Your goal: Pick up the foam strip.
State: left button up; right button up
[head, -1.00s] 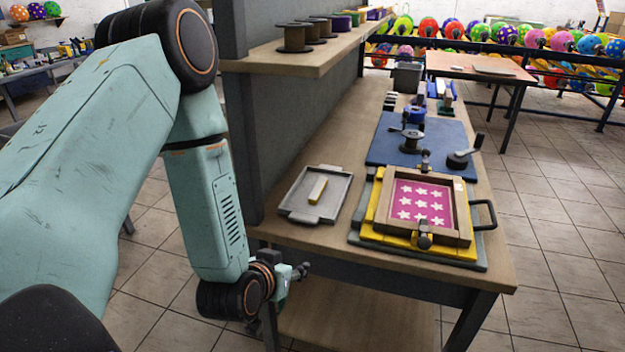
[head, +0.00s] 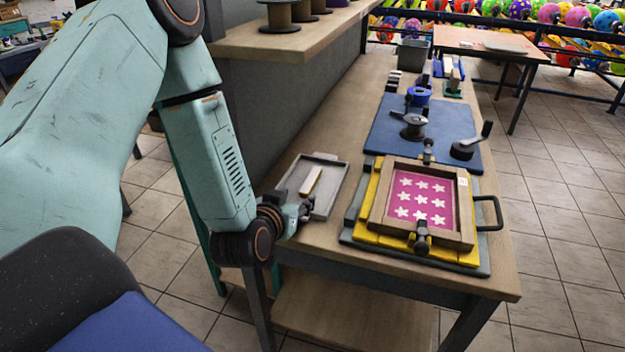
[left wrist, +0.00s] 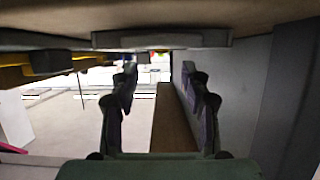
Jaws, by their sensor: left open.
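The foam strip (head: 311,181) is a short cream bar lying in a shallow grey tray (head: 327,203) on the workbench. My left gripper (head: 304,211) is at the tray's near left corner, short of the strip. I cannot tell whether it touches the tray. In the left wrist view my left gripper (left wrist: 166,82) is open, with its two dark fingers apart and nothing between them. That view looks upside down, with a grey edge, likely the tray (left wrist: 160,39), at the top; the strip cannot be made out there. My right gripper is not in view.
Right of the tray is a wooden printing frame (head: 380,208) with white stars on magenta, on a yellow base. Behind it is a blue mat (head: 392,140) with tools. A shelf with spools (head: 285,42) overhangs the bench's left side. Bare bench lies around the tray.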

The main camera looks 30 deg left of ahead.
aim_at(304, 190)
pick_arm(q)
jog(key=x, duration=0.4)
jog(key=shift+w+f, duration=0.1)
jog(key=shift+w, duration=0.05)
jog(key=shift+w+f+b, duration=0.15)
jog(key=shift+w+b, duration=0.15)
jog(key=shift+w, duration=0.05)
jog(key=shift+w+a+f, duration=0.35)
jog(key=shift+w+a, duration=0.15)
jog(key=shift+w, duration=0.1)
jog(key=shift+s+d+r, duration=0.1)
jog(key=shift+d+r, duration=0.05)
jog(key=shift+d, duration=0.15)
jog(key=c, duration=0.4)
jog(key=shift+a, duration=0.15)
jog(key=c, duration=0.4)
